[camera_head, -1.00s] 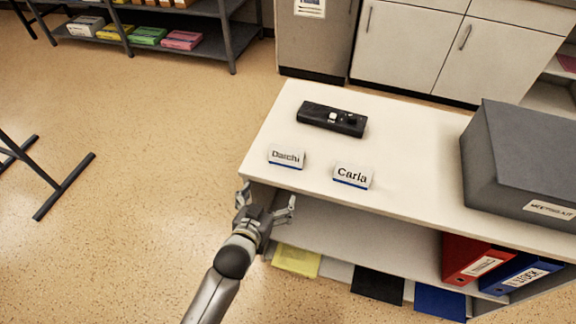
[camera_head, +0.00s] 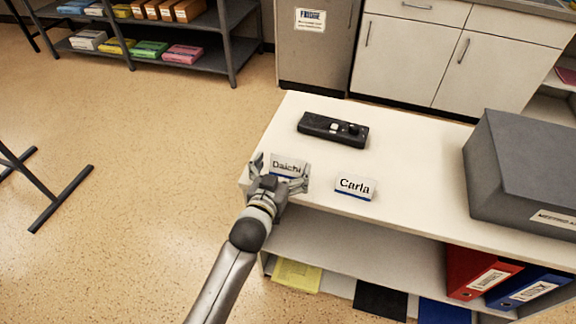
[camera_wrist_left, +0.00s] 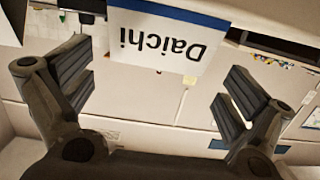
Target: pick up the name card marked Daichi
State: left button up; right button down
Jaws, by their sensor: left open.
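The Daichi name card (camera_head: 290,165) is a white card with a blue stripe at its base, standing near the left end of the shelf unit's top. My left gripper (camera_head: 281,170) is open right in front of it, with its fingers towards either side of the card and hiding part of it. In the left wrist view the Daichi card (camera_wrist_left: 165,45) appears upside down, ahead of and between the open fingers (camera_wrist_left: 160,85); I cannot tell if it is inside their reach. The Carla name card (camera_head: 355,187) stands to the right. My right gripper is not in view.
A black device (camera_head: 333,129) lies behind the cards on the white top (camera_head: 415,165). A dark grey box (camera_head: 520,170) stands at the right. Red (camera_head: 482,272) and blue (camera_head: 527,287) binders stand on the shelf below. Open floor lies to the left.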

aim_at(288, 159)
pick_arm(q)
jog(key=shift+x, duration=1.85)
jog(key=shift+s, duration=0.1)
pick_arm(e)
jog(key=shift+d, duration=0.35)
pick_arm(q)
jog(key=c, duration=0.6)
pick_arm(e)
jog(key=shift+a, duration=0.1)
